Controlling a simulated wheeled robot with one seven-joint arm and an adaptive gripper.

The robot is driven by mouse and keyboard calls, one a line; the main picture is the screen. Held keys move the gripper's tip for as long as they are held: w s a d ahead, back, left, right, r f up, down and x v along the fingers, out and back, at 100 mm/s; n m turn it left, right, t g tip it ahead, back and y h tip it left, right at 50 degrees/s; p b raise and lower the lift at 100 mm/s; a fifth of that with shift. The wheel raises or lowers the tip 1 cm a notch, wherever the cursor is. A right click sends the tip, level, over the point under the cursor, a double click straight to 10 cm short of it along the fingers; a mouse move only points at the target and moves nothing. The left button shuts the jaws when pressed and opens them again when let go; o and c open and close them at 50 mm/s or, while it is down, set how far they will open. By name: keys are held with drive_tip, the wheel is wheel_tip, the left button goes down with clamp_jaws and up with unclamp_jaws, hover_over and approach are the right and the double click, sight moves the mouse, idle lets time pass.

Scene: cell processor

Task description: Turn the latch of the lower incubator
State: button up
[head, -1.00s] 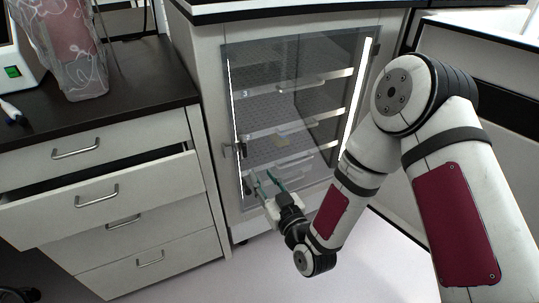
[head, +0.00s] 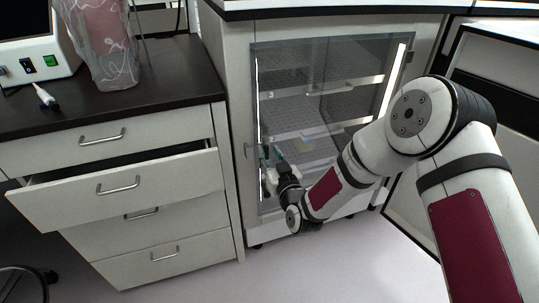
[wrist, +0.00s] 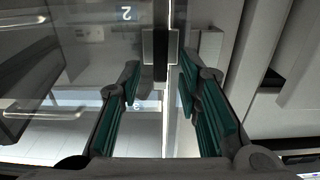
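The incubator (head: 320,110) has a see-through door with lit shelves inside. Its latch is on the left edge of the door and is mostly hard to make out behind my gripper (head: 271,160) in the head view. In the wrist view the latch (wrist: 160,47) is a small dark block over the bright door seam. My gripper (wrist: 158,75) is open, with its teal finger pads either side of the seam. The latch lies just ahead of the fingertips, roughly centred between them. Contact cannot be told. Nothing is held.
A drawer cabinet (head: 150,240) stands left of the incubator, with its second drawer (head: 120,190) pulled partly out. The dark counter (head: 160,95) above it carries a device (head: 35,55) and a wrapped item (head: 108,45). The floor (head: 320,265) in front is clear.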

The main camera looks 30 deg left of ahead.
drive_tip(key=shift+w+a, duration=0.15)
drive_tip(key=shift+a, duration=0.1)
clamp_jaws()
drive_tip(key=shift+m+b, duration=0.3)
drive_tip(key=shift+m, duration=0.1)
drive_tip(key=shift+w+d+f+m+b, duration=0.2)
drive_tip(key=shift+m+b, duration=1.35)
drive_tip(key=shift+m, duration=1.3)
drive_tip(key=shift+w+d+f+m+b, duration=0.2)
drive_tip(key=shift+m+b, duration=1.4)
drive_tip(key=shift+m, duration=1.3)
drive_tip(key=shift+w+d+f+m+b, duration=0.15)
drive_tip(key=shift+f+m+b, duration=0.15)
drive_tip(key=shift+m+b, duration=1.9)
drive_tip(key=shift+m+p, duration=0.6)
drive_tip(key=shift+m, duration=0.25)
